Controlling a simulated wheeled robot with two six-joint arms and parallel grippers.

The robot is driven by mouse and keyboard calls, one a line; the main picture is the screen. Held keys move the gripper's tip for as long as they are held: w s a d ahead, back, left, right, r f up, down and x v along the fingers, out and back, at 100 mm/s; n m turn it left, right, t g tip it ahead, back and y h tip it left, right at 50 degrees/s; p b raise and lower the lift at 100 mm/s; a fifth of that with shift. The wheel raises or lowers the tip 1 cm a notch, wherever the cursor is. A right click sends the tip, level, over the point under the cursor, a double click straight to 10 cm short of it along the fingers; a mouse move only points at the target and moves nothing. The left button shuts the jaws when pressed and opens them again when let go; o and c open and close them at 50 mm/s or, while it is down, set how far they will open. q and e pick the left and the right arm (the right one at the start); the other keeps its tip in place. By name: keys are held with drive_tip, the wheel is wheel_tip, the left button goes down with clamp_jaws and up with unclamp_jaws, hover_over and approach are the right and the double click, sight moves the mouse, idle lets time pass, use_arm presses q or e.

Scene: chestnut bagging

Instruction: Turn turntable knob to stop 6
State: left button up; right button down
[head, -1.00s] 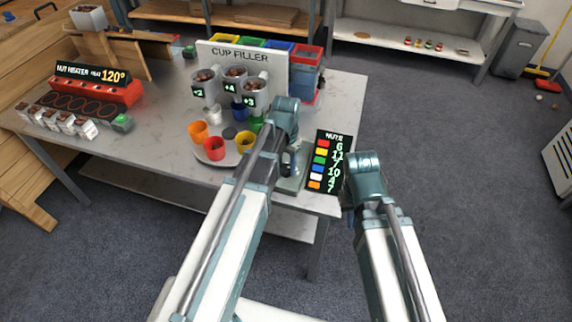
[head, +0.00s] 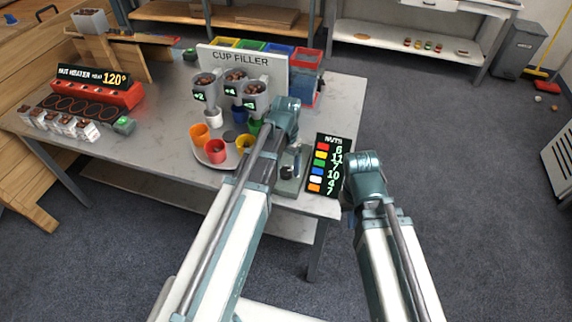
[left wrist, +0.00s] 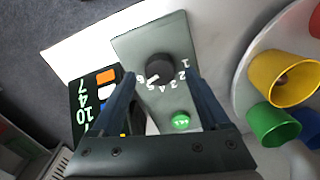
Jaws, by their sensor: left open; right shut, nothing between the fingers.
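The turntable knob (left wrist: 160,68) is a round black dial on a grey-green panel (left wrist: 150,38), with numbers 1 to 6 around it. Its white pointer mark faces the lower left, between 5 and 6 as far as I can tell. My left gripper (left wrist: 163,84) is open, with one finger on each side of the knob and visible gaps to it. In the head view, the knob (head: 287,172) shows beside my left forearm, which partly hides the left gripper. The turntable (head: 204,155) carries coloured cups. My right arm is visible, but its gripper is hidden.
A green button (left wrist: 181,121) is on the panel near the knob. A black nuts sign (head: 327,164) stands just right of the panel. The cup filler board (head: 270,70) stands behind the turntable. A red nut heater (head: 110,94) is at the left of the table.

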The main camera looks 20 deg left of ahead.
sight(286, 170)
use_arm(q)
wheel_tip(286, 170, up, 12)
drive_tip(key=p, duration=1.1)
drive_tip(key=shift+r+p, duration=0.2)
drive_tip(key=shift+p, duration=0.1)
use_arm(e)
wheel_tip(286, 170, up, 12)
drive_tip(key=shift+r, duration=0.2)
drive_tip(key=shift+f, duration=0.1)
